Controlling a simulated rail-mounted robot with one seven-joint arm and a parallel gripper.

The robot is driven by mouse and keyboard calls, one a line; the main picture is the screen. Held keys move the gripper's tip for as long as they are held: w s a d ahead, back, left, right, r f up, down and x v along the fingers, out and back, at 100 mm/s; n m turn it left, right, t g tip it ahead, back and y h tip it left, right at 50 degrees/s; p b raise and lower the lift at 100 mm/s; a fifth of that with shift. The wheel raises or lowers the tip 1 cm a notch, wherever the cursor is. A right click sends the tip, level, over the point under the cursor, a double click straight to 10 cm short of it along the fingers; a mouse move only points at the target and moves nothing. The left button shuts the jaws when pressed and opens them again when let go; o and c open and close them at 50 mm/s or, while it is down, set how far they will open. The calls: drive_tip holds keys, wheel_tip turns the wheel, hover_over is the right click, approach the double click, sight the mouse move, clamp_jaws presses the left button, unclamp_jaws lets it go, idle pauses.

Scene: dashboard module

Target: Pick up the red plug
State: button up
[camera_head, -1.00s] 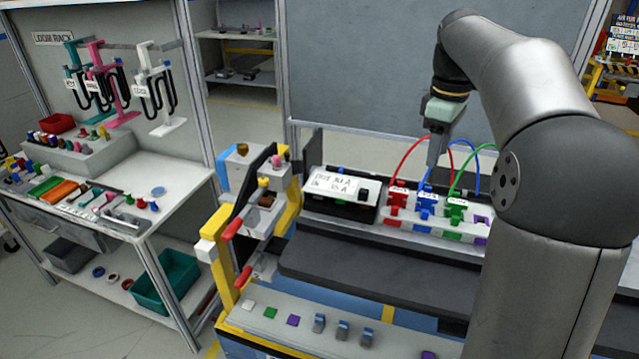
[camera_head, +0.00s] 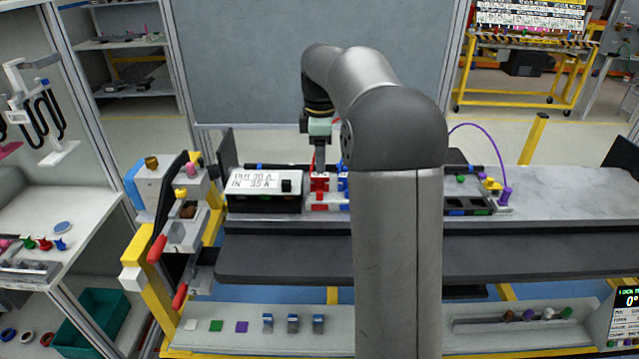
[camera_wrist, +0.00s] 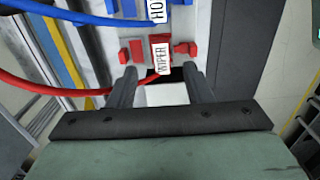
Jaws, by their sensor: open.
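The red plug (camera_wrist: 162,55) shows in the wrist view with a white label reading "WIPER" and a red cable leaving to the left. It sits at its red socket in the light strip, between and just beyond my fingertips. My gripper (camera_wrist: 160,75) is open, with one finger on each side of the near end of the plug. In the head view the red plug (camera_head: 320,182) is directly below my gripper (camera_head: 319,168). I cannot tell whether the fingers touch it.
A blue plug (camera_wrist: 130,8) labelled "HO..." with a blue cable is beside the red one. A white labelled box (camera_head: 262,183) stands just left of the red plug. My arm hides the strip's right part. A purple cable (camera_head: 490,140) arches further right.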

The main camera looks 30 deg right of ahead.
sight(320, 175)
drive_tip(key=shift+s+a+f+p, duration=0.1)
drive_tip(key=shift+f+p, duration=0.4)
drive_tip(key=shift+f, duration=2.3)
clamp_jaws()
